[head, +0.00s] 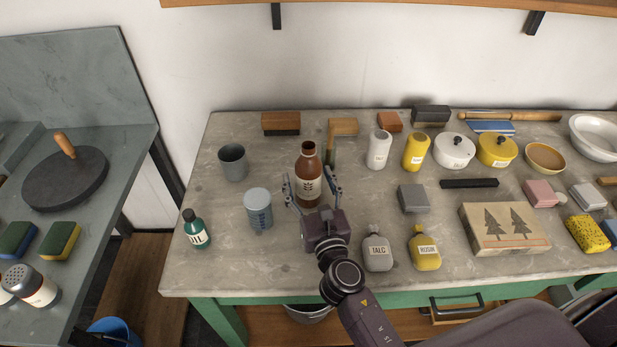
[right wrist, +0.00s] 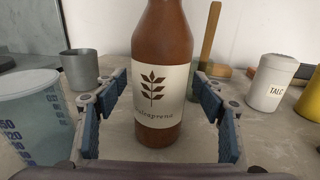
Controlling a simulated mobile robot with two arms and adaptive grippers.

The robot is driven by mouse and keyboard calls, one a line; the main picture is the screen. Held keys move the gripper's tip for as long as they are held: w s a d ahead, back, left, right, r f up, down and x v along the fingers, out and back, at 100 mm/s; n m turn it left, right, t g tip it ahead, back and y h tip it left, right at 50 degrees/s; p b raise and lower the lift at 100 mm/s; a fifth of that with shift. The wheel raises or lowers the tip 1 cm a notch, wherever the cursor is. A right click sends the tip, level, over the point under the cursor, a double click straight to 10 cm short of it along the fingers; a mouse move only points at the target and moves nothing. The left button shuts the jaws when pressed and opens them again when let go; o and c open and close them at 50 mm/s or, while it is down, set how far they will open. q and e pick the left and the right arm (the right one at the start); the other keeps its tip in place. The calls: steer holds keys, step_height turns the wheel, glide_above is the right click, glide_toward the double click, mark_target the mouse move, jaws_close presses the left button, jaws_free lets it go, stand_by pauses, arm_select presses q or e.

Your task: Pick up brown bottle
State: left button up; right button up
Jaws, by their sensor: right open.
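The brown bottle (head: 308,172) stands upright on the stone-topped table, with a cream label showing a leaf sprig. It fills the middle of the right wrist view (right wrist: 162,75). My right gripper (head: 313,188) is open, with one finger on each side of the bottle's lower body. In the right wrist view gaps show between the blue finger pads (right wrist: 160,112) and the bottle, so it is not gripped. My left gripper is not in view.
A blue measuring cup (head: 258,208) stands close left of the bottle, with a grey cup (head: 233,162) behind it. A wooden-handled tool (head: 331,142) is just behind right. A green oil bottle (head: 196,230) is front left.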

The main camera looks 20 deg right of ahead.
steer(key=shift+c, duration=0.2)
steer(key=c, duration=1.5)
steer(key=shift+r, duration=0.1)
steer(key=shift+c, duration=0.3)
steer(key=shift+r, duration=0.15)
